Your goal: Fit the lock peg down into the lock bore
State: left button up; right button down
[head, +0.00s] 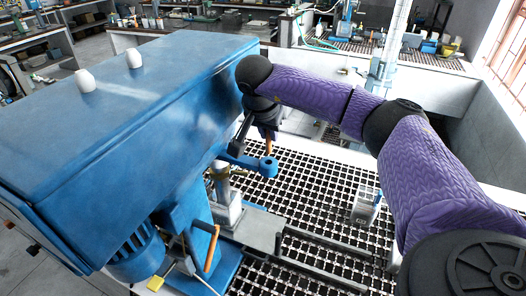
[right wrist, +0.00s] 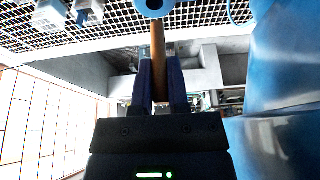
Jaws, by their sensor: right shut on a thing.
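The lock peg is a copper-brown rod (head: 268,146) hanging below my right gripper (head: 266,132) in the head view. The right wrist view shows the same rod (right wrist: 158,42) between the two dark fingers of the gripper (right wrist: 160,82), which are shut on it. The lock bore is in the round end of a blue arm (head: 269,169) that sticks out from the blue machine. In the right wrist view the blue ring (right wrist: 154,9) with a dark hole is at the rod's far end. The rod is above the bore; I cannot tell whether they touch. My left gripper is not in view.
The large blue machine housing (head: 130,100) stands close at the left of my right arm. A lever with an orange handle (head: 211,248) is below.

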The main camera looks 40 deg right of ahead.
aim_at(268, 150)
notch_tip(268, 150, down, 5)
jog(key=shift+s+r+p, duration=0.1)
jog(key=shift+r+p, duration=0.05)
jog(key=shift+p, duration=0.2)
jog(key=shift+f, duration=0.25)
jog(key=shift+f, duration=0.2)
jog(key=c, duration=0.6)
grip_release()
jog(key=shift+r, duration=0.1)
